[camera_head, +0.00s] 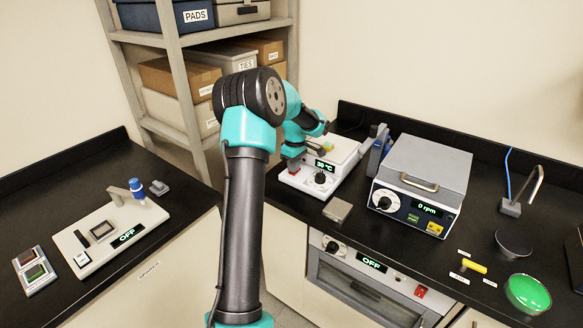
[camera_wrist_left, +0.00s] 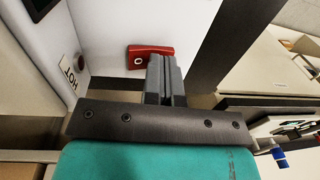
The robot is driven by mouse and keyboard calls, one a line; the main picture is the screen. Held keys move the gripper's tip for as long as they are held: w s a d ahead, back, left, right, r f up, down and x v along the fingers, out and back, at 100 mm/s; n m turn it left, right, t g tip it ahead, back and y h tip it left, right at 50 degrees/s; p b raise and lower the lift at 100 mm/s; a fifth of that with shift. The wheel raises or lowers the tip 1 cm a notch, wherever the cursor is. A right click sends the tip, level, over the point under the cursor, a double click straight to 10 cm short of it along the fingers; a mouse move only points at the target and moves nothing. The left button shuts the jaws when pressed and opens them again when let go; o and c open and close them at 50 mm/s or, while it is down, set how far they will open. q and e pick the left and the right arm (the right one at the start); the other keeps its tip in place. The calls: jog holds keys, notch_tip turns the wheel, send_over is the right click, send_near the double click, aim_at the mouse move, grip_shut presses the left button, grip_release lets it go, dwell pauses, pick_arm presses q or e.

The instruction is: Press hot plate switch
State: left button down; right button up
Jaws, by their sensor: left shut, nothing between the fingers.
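The hot plate (camera_head: 325,172) is a white unit on the black counter at the back, with a display reading 30 °C and a black dial. My right gripper is not in view.
A grey-lidded unit reading 0 rpm (camera_head: 420,180) stands right of the hot plate. A profiler reading OFF (camera_head: 110,235) is on the left counter. Shelves (camera_head: 190,80) stand behind my left arm.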

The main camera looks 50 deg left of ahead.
pick_arm(q)
jog(key=shift+w+a+r, duration=0.15)
jog(key=shift+w+r, duration=0.05)
jog(key=shift+w, duration=0.2)
jog(key=shift+r, duration=0.15)
notch_tip(320, 180, up, 14)
jog(key=s, duration=0.1)
jog(key=shift+s+d, duration=0.3)
jog(key=shift+w, duration=0.1)
dwell(0.5)
